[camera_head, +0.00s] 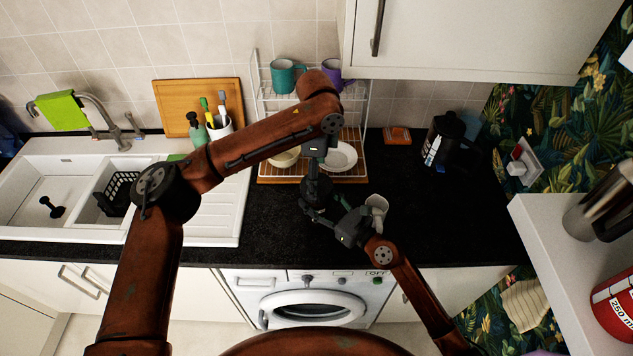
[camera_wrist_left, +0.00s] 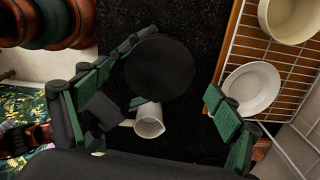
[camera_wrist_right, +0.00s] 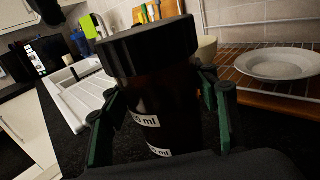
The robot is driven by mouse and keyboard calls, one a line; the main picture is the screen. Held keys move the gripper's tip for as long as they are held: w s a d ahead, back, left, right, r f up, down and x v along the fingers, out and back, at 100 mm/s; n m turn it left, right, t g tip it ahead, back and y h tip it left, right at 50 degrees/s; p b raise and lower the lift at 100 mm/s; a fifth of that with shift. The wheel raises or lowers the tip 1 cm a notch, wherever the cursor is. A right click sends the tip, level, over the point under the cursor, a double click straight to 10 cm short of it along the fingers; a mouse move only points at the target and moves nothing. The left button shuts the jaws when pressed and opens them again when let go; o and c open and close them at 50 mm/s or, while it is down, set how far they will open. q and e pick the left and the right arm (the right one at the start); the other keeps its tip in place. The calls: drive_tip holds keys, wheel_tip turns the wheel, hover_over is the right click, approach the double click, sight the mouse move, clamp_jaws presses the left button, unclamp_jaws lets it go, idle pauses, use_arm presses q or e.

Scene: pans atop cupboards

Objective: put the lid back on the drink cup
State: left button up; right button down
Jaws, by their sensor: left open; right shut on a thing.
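The drink cup (camera_wrist_right: 155,105) is dark, with white "ml" labels, and stands upright between my right gripper's fingers. My right gripper (camera_wrist_right: 163,115) is shut on the cup's body. The black lid (camera_wrist_right: 150,48) sits over the cup's top in the right wrist view; I see no clear gap under it. From above, in the left wrist view, the lid (camera_wrist_left: 160,68) is a round black disc. My left gripper (camera_wrist_left: 158,105) is open, its fingers spread apart and clear of the lid. In the head view, the two grippers meet over the counter and largely hide the cup.
A pale jug (camera_head: 378,203) stands close beside my right gripper. A dish rack (camera_head: 262,120) with mugs and plates is behind. The right counter (camera_head: 455,215) is mostly clear.

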use_arm(q)
wheel_tip(320, 180, up, 8)
drive_tip(key=shift+r, duration=0.25)
use_arm(e)
drive_tip(key=c, duration=0.7)
unclamp_jaws()
drive_tip(key=v, duration=1.2)
drive_tip(key=shift+r, duration=0.1)
